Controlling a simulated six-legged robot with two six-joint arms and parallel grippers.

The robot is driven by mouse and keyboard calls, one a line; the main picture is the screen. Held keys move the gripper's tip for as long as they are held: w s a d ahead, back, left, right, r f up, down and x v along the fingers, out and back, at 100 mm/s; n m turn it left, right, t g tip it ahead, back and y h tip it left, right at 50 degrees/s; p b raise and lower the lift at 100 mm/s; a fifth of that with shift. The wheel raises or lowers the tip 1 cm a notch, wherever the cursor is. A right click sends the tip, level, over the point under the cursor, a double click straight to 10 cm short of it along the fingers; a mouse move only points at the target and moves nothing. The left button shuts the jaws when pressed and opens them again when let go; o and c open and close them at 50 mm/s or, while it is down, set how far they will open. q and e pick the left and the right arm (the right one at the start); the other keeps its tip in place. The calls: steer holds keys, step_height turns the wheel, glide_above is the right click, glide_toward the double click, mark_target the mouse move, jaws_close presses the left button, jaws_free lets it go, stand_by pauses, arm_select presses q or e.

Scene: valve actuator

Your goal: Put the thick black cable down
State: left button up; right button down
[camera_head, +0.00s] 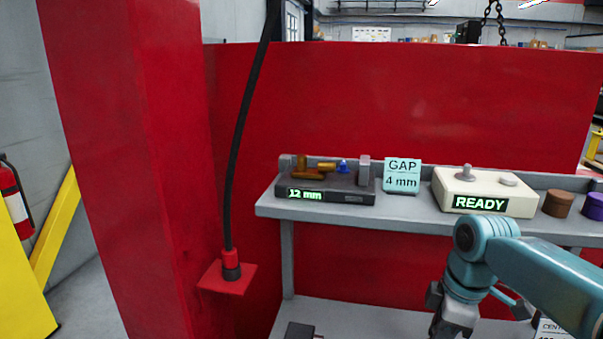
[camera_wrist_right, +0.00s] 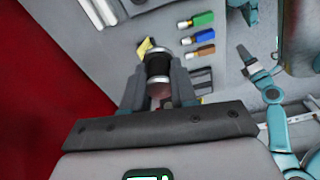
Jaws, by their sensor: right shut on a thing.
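The thick black cable (camera_head: 241,130) hangs down from the top of the head view along the red panel. Its lower end meets a red and black connector (camera_head: 231,264) on a small red plate (camera_head: 227,277). My right gripper (camera_head: 455,325) is low at the right in the head view, well apart from this cable. In the right wrist view, my right gripper (camera_wrist_right: 160,88) is shut on a short black cylinder (camera_wrist_right: 158,66) with silver bands. I cannot tell whether it belongs to a cable. A teal arm, apparently my left, shows there; its gripper (camera_wrist_right: 244,52) is too small to read.
A grey shelf (camera_head: 410,213) carries a 12 mm gauge block (camera_head: 325,188), a GAP 4 mm card (camera_head: 402,176), a READY box (camera_head: 485,193), and brown (camera_head: 558,204) and purple (camera_head: 594,206) cylinders. A red post (camera_head: 125,150) stands at the left. The lower shelf (camera_head: 345,318) has bare room.

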steer(key=w+a+f+m+h, duration=0.1)
steer(key=a+f+m, duration=0.4)
steer(key=f+m, duration=0.5)
steer(key=m, duration=0.3)
steer(key=shift+a+f+m+t, duration=0.2)
steer(key=shift+f+m+t, duration=0.1)
steer(key=shift+f+t, duration=0.1)
